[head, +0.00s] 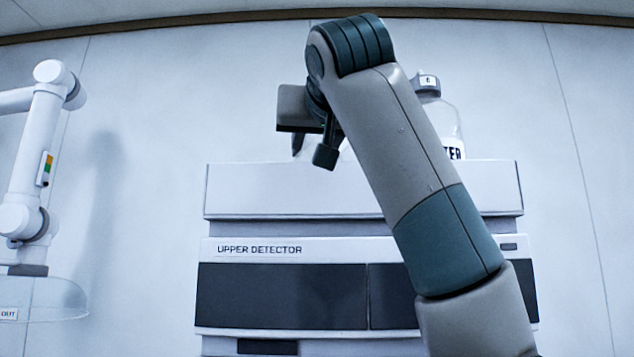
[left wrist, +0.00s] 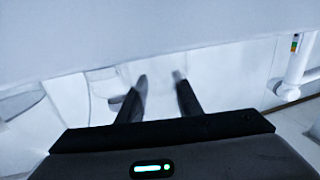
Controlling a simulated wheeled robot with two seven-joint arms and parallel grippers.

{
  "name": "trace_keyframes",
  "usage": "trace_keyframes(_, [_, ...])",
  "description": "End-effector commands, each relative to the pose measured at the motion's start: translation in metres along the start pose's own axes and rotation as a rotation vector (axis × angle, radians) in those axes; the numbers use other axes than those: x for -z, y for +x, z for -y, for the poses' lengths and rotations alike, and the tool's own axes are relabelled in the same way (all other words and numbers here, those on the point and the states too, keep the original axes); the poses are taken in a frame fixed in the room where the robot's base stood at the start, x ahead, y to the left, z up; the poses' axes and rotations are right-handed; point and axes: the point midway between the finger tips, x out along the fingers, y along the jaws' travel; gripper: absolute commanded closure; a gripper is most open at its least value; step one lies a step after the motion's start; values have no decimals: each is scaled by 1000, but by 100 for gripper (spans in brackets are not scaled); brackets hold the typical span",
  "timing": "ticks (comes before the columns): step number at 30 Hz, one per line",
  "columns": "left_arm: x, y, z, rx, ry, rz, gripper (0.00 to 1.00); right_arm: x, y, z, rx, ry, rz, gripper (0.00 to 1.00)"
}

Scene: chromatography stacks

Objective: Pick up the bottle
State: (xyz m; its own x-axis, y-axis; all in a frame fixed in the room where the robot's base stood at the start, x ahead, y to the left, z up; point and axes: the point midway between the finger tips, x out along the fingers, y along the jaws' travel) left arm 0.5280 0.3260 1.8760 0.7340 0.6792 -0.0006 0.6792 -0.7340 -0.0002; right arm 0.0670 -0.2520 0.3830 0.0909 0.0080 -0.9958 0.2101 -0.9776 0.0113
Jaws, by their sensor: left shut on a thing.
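A clear bottle (head: 447,118) with a grey-white cap and a label ending in "TER" stands upright on the white top unit of the stack in the head view. My arm hides its left part. My left gripper (left wrist: 161,82) shows in the left wrist view, its two dark fingers standing apart. A pale see-through thing (head: 298,146) shows in small part beside the dark end of my arm in the head view. Its shape is mostly hidden, and I cannot tell whether it is a bottle. The hold itself is not clear in either view.
The stack's white top unit (head: 270,190) sits above the unit marked "UPPER DETECTOR" (head: 225,250). A white jointed arm (head: 45,150) with a coloured light strip stands at the left, above a clear round tray (head: 50,300) with an "OUT" label. A plain wall is behind.

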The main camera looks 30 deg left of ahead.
Motion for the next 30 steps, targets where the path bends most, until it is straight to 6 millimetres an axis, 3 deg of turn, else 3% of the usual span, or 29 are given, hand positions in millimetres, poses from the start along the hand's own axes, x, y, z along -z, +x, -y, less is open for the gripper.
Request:
trace_keyframes(4, [1, 0, 0, 0, 0, -2, 100, 2, 0, 7, 7, -1, -2, 100])
trace_keyframes(14, [15, 0, 0, 0, 0, -2, 100, 1, -14, -4, -3, -5, 0, 100])
trace_keyframes(30, [79, 0, 0, 0, 0, -1, 100, 6, -76, -10, -9, -4, 1, 100])
